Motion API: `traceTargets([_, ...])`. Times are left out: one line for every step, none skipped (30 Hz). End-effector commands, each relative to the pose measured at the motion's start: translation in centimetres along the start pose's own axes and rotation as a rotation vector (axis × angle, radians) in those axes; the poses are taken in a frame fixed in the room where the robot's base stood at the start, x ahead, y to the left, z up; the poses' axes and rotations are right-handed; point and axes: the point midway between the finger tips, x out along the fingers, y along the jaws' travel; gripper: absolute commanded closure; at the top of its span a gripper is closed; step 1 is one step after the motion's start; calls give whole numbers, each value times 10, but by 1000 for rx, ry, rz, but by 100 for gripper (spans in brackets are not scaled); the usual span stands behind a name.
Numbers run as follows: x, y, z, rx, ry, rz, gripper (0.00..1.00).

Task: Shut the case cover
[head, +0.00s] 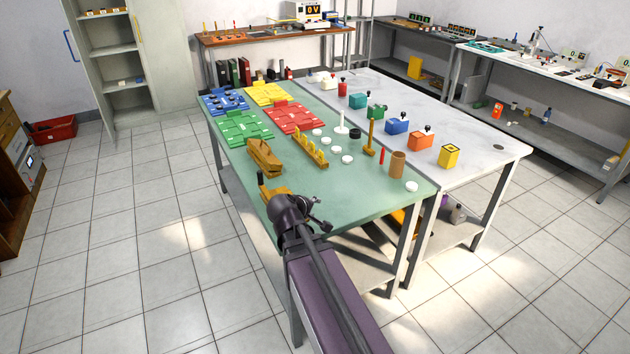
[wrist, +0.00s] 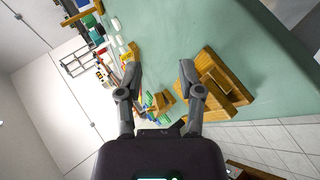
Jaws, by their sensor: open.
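In the head view, a brown wooden case (head: 264,158) stands on the green tabletop near its left edge, its cover apparently tilted partly open. A smaller wooden part (head: 277,190) shows nearer, partly hidden by my arm. My gripper (wrist: 159,73) is open and empty, its two fingers spread. In the wrist view, a wooden piece (wrist: 232,88) with slats lies right of the right finger, near the table edge. Another wooden piece (wrist: 163,102) shows between the fingers, farther off. I cannot tell for certain which of these is the case. No contact is visible.
On the green table (head: 225,180), a wooden rack with yellow pegs (head: 310,150) stands right of the case. Coloured boards (head: 243,126) lie behind it. White discs and a brown cup (head: 397,164) are farther right. Bare tabletop lies right of my gripper.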

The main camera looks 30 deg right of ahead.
Motion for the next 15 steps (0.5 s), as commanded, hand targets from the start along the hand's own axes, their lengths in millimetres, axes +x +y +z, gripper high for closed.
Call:
traceTargets([-1,-19,5,48,-21,-66,52])
traceTargets([-3,-30,8,79,-36,-109,52])
traceTargets([-6,-44,11,117,-57,-167,52])
traceTargets([-9,-55,13,146,-73,-210,52])
traceTargets([-12,-66,16,172,-90,-254,52])
traceTargets([-16,-80,18,206,-114,-312,52])
traceTargets([-20,-91,20,230,-132,-357,52])
traceTargets([-25,-101,22,253,-150,-402,52])
traceTargets([-31,-115,24,279,-175,-460,52])
traceTargets([-36,-124,26,298,-194,-502,52])
traceTargets([-42,-133,27,313,-212,-543,52])
traceTargets([-49,-145,28,333,-236,-595,52])
traceTargets([-54,-152,29,345,-253,-632,52])
traceTargets([-59,-159,30,356,-268,-666,52])
traceTargets([-65,-167,31,369,-288,-706,52])
